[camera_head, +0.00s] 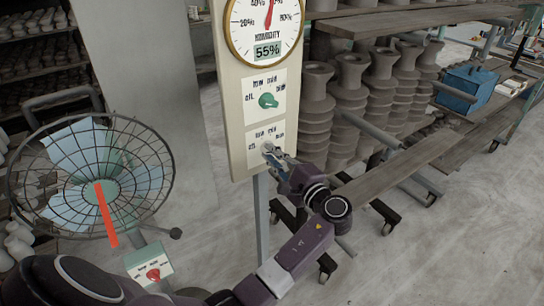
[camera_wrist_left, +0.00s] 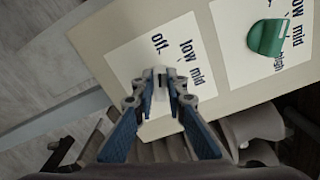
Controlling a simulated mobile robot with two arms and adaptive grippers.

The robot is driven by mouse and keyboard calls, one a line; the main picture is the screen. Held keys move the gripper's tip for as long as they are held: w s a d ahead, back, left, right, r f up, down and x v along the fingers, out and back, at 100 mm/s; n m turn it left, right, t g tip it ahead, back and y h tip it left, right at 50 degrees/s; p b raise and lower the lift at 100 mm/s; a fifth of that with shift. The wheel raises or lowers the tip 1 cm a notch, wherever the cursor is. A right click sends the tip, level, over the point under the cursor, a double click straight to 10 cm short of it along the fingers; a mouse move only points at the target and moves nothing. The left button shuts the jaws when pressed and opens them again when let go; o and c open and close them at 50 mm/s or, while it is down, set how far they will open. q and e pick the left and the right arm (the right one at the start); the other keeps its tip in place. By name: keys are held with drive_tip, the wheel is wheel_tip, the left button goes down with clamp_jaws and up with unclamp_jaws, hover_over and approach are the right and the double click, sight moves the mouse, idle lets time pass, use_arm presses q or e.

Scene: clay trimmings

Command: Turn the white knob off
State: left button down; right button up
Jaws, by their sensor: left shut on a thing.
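The white knob (camera_head: 267,148) is on the lower white label plate of a tall cream panel (camera_head: 236,95). The plate reads off, low and mid, with a further mark at the right. My left gripper (camera_head: 273,155) reaches the panel from the lower right and is shut on the white knob. In the left wrist view the fingertips of my left gripper (camera_wrist_left: 161,84) close on both sides of the knob (camera_wrist_left: 160,76), which is mostly covered. I cannot tell which mark it points at. My right gripper is not in view.
A green knob (camera_head: 268,100) sits on the plate above, under a humidity dial reading 55% (camera_head: 267,52). A wire-caged fan (camera_head: 130,170) with a red-knob box (camera_head: 150,265) stands at left. Shelves with grey pots (camera_head: 350,90) and a blue box (camera_head: 465,88) are at right.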

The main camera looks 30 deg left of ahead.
use_arm(q)
drive_tip(key=c, duration=1.9)
unclamp_jaws()
drive_tip(key=shift+c, duration=0.2)
drive_tip(key=shift+s+d, duration=0.1)
drive_tip(key=shift+d, duration=0.05)
drive_tip(key=v, duration=0.7)
drive_tip(key=shift+d, duration=0.1)
